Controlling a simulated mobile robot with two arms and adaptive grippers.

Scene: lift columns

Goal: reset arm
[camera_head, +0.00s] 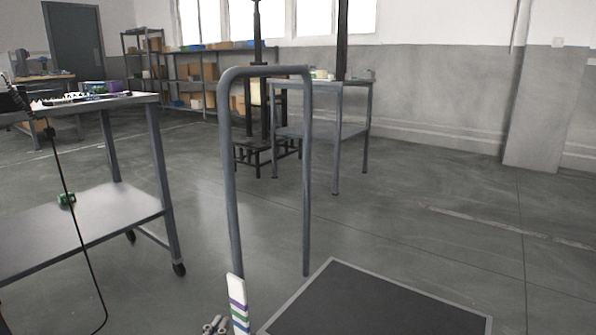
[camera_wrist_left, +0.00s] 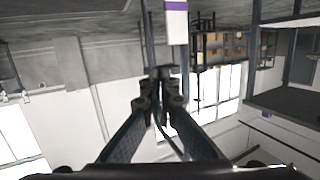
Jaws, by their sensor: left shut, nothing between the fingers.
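My left gripper (camera_head: 213,324) shows only as small fingertips at the bottom edge in the camera_head view. In the left wrist view, which looks upside down, its two dark fingers (camera_wrist_left: 161,88) come together at the tips, shut and empty. A white upright piece with purple, green and blue stripes (camera_head: 238,303) stands just right of the gripper. A white piece with a purple band, likely the same one, shows at the top of the left wrist view (camera_wrist_left: 176,18). I cannot tell the distance between it and the fingers. My right gripper is in neither view.
A grey tubular handle (camera_head: 265,71) rises beside a dark platform (camera_head: 380,304) with a light rim. A metal table with a lower shelf (camera_head: 88,222) stands left. Another table (camera_head: 322,132) and shelving (camera_head: 200,75) are farther back. The floor at right is clear.

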